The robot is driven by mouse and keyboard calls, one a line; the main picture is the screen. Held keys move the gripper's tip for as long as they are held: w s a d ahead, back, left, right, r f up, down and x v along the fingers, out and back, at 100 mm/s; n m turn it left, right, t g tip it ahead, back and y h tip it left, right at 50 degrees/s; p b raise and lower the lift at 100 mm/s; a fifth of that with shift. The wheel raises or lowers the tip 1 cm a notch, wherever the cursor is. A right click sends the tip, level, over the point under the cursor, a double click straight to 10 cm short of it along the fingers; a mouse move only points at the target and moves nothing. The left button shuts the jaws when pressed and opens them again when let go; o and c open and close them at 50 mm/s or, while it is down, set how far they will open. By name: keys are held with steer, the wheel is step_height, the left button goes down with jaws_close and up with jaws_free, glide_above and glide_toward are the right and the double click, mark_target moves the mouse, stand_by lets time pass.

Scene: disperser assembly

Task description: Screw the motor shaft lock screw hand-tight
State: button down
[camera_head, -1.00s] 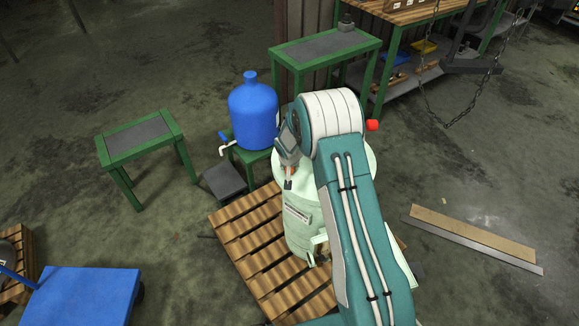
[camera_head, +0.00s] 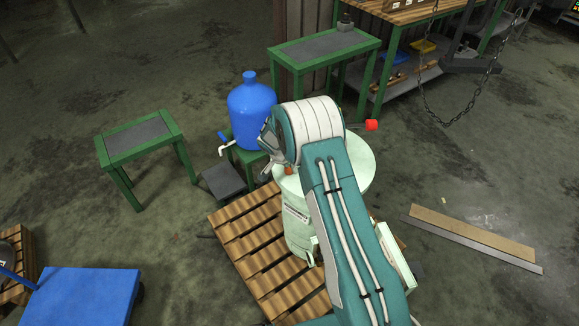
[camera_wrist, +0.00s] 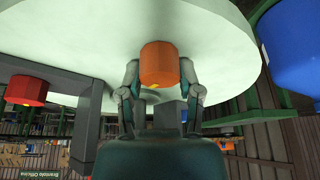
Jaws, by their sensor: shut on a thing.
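An orange, round-headed knob (camera_wrist: 159,62), which looks like the lock screw, is between the fingers of my gripper (camera_wrist: 160,72) in the wrist view. The fingers are shut on its two sides. The knob lies against the pale green round cover (camera_wrist: 90,28) in this view; whether it touches the cover or sits in a hole cannot be told. In the head view a small orange-red spot, apparently the same knob (camera_head: 289,170), shows at the edge of the pale green drum (camera_head: 357,170).
A red knob (camera_head: 372,125) sticks out right of my arm; a red knob on a grey post also shows in the wrist view (camera_wrist: 27,90). A blue bottle (camera_head: 252,112) stands close behind left. The drum stands on a wooden pallet (camera_head: 245,245).

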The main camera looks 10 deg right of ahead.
steer(key=shift+a+f+m, duration=0.1)
steer(key=shift+a+m, duration=0.05)
steer(key=shift+m, duration=0.45)
steer(key=shift+g, duration=0.3)
steer(key=shift+c, duration=1.3)
jaws_free()
steer(key=v, duration=1.2)
steer(key=shift+a, duration=0.2)
